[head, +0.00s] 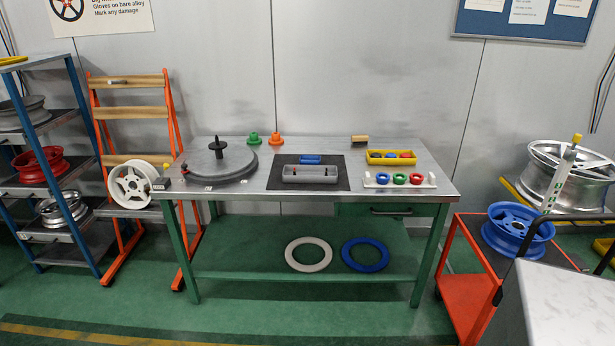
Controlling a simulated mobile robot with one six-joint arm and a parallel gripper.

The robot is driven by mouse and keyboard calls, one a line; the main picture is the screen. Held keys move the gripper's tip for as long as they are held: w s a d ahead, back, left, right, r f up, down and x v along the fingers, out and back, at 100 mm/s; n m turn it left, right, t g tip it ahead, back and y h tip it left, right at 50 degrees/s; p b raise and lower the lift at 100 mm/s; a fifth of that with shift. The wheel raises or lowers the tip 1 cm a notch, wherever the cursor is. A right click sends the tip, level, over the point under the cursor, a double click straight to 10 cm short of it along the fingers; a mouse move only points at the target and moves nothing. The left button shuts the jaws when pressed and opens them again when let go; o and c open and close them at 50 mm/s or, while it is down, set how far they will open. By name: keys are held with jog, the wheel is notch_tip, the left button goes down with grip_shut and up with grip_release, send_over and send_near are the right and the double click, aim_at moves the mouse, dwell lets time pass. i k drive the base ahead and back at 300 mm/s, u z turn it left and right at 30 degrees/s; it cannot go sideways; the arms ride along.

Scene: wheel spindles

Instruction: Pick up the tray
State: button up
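Several tray-like holders stand on the workbench (440,180). I cannot tell which of these the task means. My gripper is not in view.
A round grey turntable (240,160) with a black spindle fills the bench's left. Green (254,139) and orange (275,139) cones and a brush (360,139) stand at the back. A red trolley (470,290) with a blue wheel (515,230) stands right. Floor before the bench is clear.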

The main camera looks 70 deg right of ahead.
aim_at(305, 174)
jog(key=z, duration=0.2)
jog(key=i, duration=0.75)
jog(key=z, duration=0.7)
jog(key=i, duration=0.55)
jog(key=z, duration=0.25)
